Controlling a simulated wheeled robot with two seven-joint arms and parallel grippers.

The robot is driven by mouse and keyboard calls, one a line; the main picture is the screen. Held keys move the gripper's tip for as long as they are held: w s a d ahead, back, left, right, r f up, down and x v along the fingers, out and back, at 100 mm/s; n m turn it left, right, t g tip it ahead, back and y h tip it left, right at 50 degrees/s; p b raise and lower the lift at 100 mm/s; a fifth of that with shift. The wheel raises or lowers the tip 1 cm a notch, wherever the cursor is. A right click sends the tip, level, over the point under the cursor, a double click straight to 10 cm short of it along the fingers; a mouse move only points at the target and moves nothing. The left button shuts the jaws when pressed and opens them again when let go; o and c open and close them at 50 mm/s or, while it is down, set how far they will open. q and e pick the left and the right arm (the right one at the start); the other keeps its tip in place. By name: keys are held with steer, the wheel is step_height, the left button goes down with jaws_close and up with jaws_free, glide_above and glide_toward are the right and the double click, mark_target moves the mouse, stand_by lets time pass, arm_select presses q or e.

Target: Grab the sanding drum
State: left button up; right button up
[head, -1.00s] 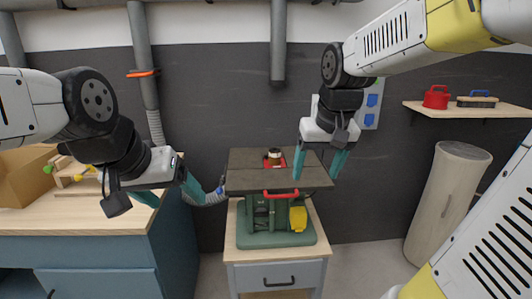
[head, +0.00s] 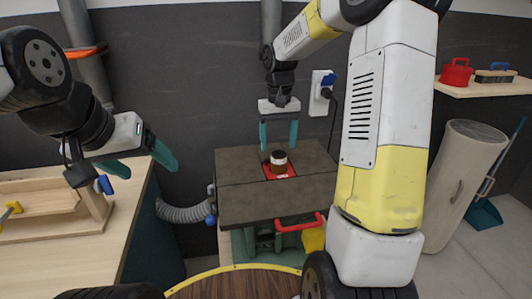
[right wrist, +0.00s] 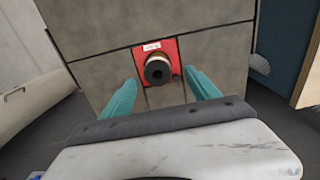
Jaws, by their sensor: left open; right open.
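The sanding drum (head: 278,162) is a short dark brown cylinder with a pale band. It stands upright on a red plate (head: 290,174) set in the dark top of the green machine. My right gripper (head: 279,148) is open and points down just above and behind the drum in the head view. In the right wrist view the drum (right wrist: 158,70) lies ahead between the two open teal fingers (right wrist: 160,95), beyond their tips. No contact shows. My left gripper (head: 150,170) is open and empty near the wooden workbench at the left.
The machine top (head: 240,203) is otherwise clear. A red handle (head: 298,225) juts from its front, and a grey hose (head: 182,213) is on its left. The wooden workbench (head: 130,215) stands left. A wall socket (head: 320,92) and a shelf (head: 490,88) are behind and right.

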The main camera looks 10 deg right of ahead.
mark_target(279, 154)
steer(key=f, duration=0.7)
steer(key=shift+w+d+f, duration=0.1)
steer(key=shift+d, duration=0.1)
steer(key=shift+c, duration=0.2)
jaws_close()
